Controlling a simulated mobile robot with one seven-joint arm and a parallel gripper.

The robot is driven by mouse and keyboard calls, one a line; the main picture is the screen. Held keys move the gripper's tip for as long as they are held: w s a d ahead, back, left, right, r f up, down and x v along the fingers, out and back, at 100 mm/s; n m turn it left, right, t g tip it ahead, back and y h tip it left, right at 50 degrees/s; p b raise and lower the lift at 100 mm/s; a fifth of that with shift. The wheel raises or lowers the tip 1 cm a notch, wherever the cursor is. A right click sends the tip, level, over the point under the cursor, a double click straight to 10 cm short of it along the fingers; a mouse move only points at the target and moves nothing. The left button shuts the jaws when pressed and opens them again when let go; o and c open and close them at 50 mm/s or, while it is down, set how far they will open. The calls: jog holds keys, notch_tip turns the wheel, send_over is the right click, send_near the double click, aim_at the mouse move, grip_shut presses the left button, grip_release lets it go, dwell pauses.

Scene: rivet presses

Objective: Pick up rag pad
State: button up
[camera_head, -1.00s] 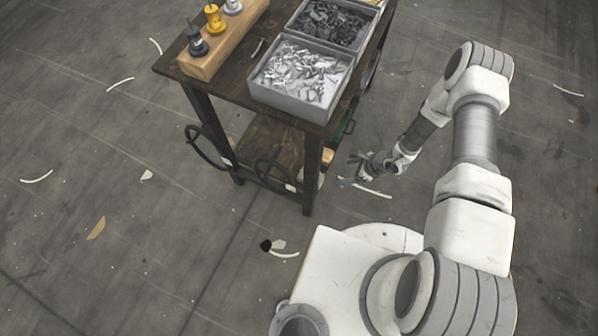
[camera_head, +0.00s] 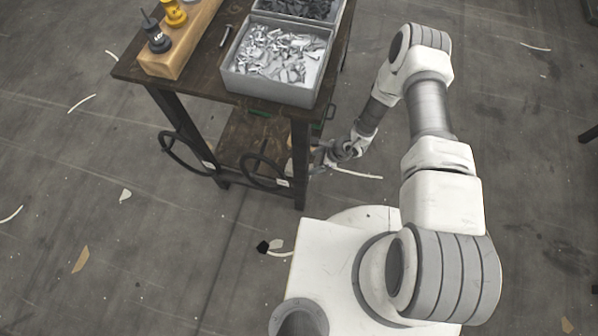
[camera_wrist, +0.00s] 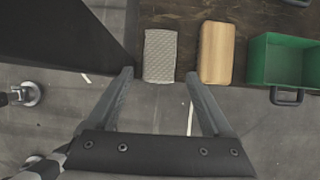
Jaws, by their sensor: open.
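A light grey textured pad (camera_wrist: 159,55), which looks like the rag pad, lies near the front edge of the dark wooden lower shelf in the wrist view. My gripper (camera_wrist: 160,77) is open and empty, with the pad's near end showing between and just beyond its fingertips. I cannot tell the height gap between fingers and pad. In the head view my gripper (camera_head: 322,156) is beside the table's near right leg, low by the shelf. The pad cannot be made out there.
A wooden block (camera_wrist: 216,52) and a green bin (camera_wrist: 285,85) sit right of the pad. A dark table leg (camera_wrist: 75,35) stands close on the left. Above is the tabletop (camera_head: 205,82) with a grey bin of metal scraps (camera_head: 268,86).

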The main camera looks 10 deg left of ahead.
jog(key=b+x, duration=0.2)
jog(key=x, duration=0.2)
jog(key=shift+a+f+b, duration=0.15)
jog(key=shift+f+b, duration=0.15)
jog(key=shift+b, duration=0.1)
jog(key=b+x, duration=0.4)
jog(key=x, duration=0.1)
jog(key=shift+f, duration=0.1)
jog(key=shift+a+f+b, duration=0.15)
jog(key=shift+b, duration=0.15)
jog(key=shift+f, duration=0.25)
jog(key=c, duration=1)
